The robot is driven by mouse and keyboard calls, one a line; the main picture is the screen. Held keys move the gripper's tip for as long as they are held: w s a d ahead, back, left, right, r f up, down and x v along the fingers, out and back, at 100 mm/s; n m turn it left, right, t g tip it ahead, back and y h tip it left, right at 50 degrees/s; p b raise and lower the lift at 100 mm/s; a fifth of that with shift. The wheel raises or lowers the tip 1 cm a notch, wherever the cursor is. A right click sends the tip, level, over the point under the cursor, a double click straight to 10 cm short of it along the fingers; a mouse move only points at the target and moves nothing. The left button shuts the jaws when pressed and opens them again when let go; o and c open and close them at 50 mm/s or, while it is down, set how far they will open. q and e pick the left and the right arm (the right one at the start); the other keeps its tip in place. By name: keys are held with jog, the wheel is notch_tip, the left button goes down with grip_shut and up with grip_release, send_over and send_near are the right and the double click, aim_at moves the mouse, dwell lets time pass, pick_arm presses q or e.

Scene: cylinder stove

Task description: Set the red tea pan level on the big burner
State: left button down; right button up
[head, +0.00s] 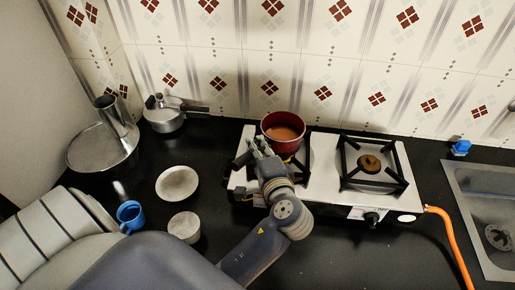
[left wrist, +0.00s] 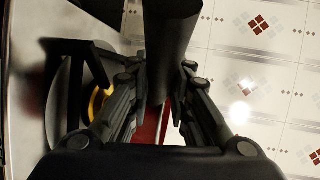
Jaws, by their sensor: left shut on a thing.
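The red tea pan (head: 283,119), with brown liquid inside, is over the rear part of the left burner (head: 304,160) in the head view. I cannot tell whether it touches the grate. My left gripper (head: 260,150) is at the pan's near left side, shut on its black handle. In the left wrist view, the handle (left wrist: 174,40) passes between the fingers (left wrist: 160,85), with a strip of red pan (left wrist: 149,125) below. A yellow burner ring (left wrist: 97,102) shows to the left. The right burner (head: 369,163) is bare. My right gripper is not in view.
The white stove (head: 328,178) has an orange hose (head: 452,235) at its right, near a sink (head: 480,200). The tiled wall is close behind.

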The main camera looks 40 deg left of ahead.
pick_arm(q)
jog(key=shift+f+b, duration=0.3)
jog(key=shift+f, duration=0.15)
jog(key=c, duration=1.4)
grip_release()
jog(key=shift+o, duration=0.2)
jog(key=shift+f, duration=0.15)
jog(key=v, duration=0.7)
jog(key=shift+s+d, duration=0.2)
